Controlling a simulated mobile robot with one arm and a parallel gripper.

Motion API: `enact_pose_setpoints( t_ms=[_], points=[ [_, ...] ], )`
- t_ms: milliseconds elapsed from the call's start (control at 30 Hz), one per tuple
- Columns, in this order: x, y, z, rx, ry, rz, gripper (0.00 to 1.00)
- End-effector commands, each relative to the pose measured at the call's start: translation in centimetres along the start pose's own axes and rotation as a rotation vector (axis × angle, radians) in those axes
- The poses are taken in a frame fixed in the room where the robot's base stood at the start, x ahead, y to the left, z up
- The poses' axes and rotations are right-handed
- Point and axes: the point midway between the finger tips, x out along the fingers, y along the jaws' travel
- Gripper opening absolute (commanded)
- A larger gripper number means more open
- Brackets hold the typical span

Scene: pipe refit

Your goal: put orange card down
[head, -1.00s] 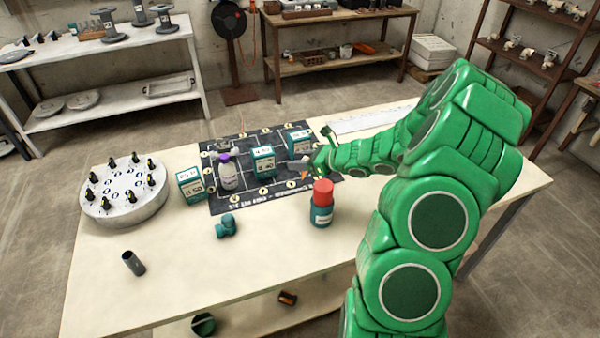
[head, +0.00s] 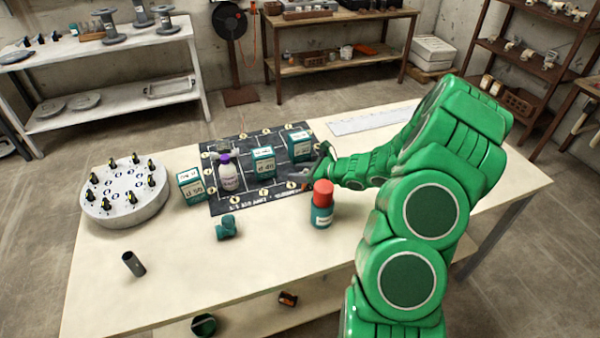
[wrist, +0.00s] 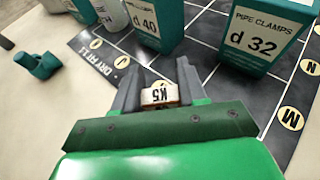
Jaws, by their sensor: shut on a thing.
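My gripper (head: 312,172) is low over the right front part of the black marked board (head: 240,203). The card's visible face is pale with a brownish-orange edge. Its lower part is hidden, and I cannot tell whether it touches the board. The teal d 40 box (head: 262,163) stands left of my gripper, and the teal d 32 box (head: 299,145) stands behind it.
A red-capped teal bottle (head: 322,205) stands just in front of my gripper. A purple-capped white bottle (head: 229,178) and another teal box (head: 190,186) stand left. A teal fitting (head: 226,228), a dark tube (head: 133,263) and a round dial stand (head: 124,200) are on the table (head: 250,270).

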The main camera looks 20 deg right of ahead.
Motion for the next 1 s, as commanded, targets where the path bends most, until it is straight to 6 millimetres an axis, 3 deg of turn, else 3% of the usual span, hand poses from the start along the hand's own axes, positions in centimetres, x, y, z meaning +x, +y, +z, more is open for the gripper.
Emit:
enact_pose_setpoints(
  t_ms=[33, 67, 200, 600, 1000],
  points=[
    [0.1, 0.0, -0.1, 0.001, 0.0, 0.0, 0.13],
    [0.1, 0.0, -0.1, 0.001, 0.0, 0.0, 0.44],
    [0.1, 0.0, -0.1, 0.0, 0.0, 0.0, 0.66],
    [-0.1, 0.0, 0.2, -0.001, 0.001, 0.0, 0.67],
    [-5.3, 0.0, 0.1, 0.001, 0.0, -0.002, 0.67]
  ],
)
